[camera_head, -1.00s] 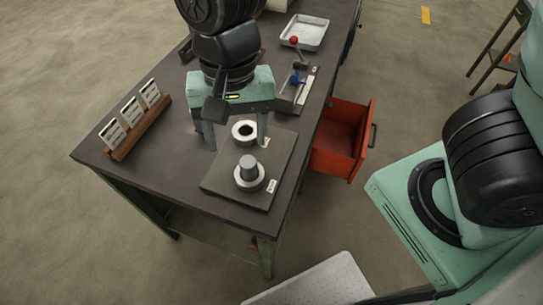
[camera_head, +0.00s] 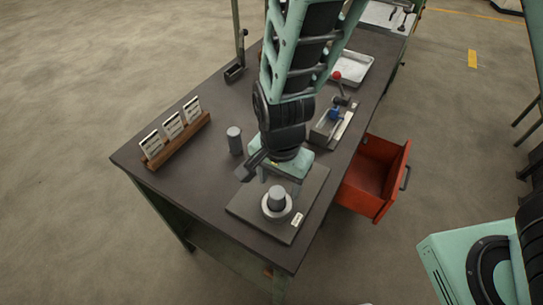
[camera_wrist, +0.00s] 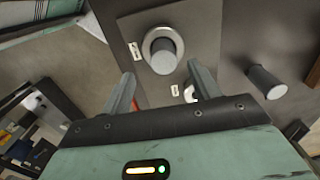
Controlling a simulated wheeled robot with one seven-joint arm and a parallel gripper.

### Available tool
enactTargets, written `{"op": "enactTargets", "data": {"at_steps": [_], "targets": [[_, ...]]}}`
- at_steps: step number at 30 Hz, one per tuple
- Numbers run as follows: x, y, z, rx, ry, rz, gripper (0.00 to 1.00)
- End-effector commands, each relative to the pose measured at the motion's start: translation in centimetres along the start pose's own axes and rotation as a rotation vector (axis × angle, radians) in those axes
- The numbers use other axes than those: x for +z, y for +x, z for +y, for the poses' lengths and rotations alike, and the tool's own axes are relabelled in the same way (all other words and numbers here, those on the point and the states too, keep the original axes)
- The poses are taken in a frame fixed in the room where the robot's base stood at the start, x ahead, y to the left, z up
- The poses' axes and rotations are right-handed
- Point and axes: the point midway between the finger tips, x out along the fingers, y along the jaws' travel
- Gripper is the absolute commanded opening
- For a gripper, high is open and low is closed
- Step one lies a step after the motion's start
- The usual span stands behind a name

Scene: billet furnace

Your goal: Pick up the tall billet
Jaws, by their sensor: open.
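A grey cylindrical billet (camera_head: 235,140) stands upright on the bare table, left of my arm; the wrist view shows it at right (camera_wrist: 266,82), outside my fingers. A second grey billet (camera_head: 277,196) stands upright in a pale ring (camera_head: 270,213) on a dark plate (camera_head: 245,206); it also shows in the wrist view (camera_wrist: 164,54). The free-standing one looks taller. My gripper (camera_head: 281,182) is over the plate, fingers apart and empty. In the wrist view the fingertips (camera_wrist: 161,73) point toward the ringed billet. Another pale ring (camera_wrist: 190,93) is partly hidden by a finger.
A wooden rack with white cards (camera_head: 176,138) stands at the table's left edge. A tool tray with a blue-topped item (camera_head: 334,115), a red-knobbed lever (camera_head: 337,75) and a white tray (camera_head: 350,68) lie beyond the plate. A red drawer (camera_head: 375,180) juts out at right.

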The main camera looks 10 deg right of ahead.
Motion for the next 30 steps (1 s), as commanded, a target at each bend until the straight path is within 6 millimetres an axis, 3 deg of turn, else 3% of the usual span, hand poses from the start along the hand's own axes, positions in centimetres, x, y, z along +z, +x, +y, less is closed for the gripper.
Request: {"op": "enactTargets", "data": {"at_steps": [7, 16, 25, 26, 30], "targets": [[-0.1, 1.7, -0.1, 0.0, 0.001, 0.001, 0.61], [-0.2, 5.7, -0.5, 0.0, 0.002, -0.001, 0.61], [-0.2, 6.2, -0.6, -0.003, -0.001, -0.001, 0.61], [-0.2, 6.2, -0.6, -0.003, -0.001, -0.001, 0.56], [-0.2, 6.2, -0.6, -0.003, -0.001, -0.001, 0.17]]}}
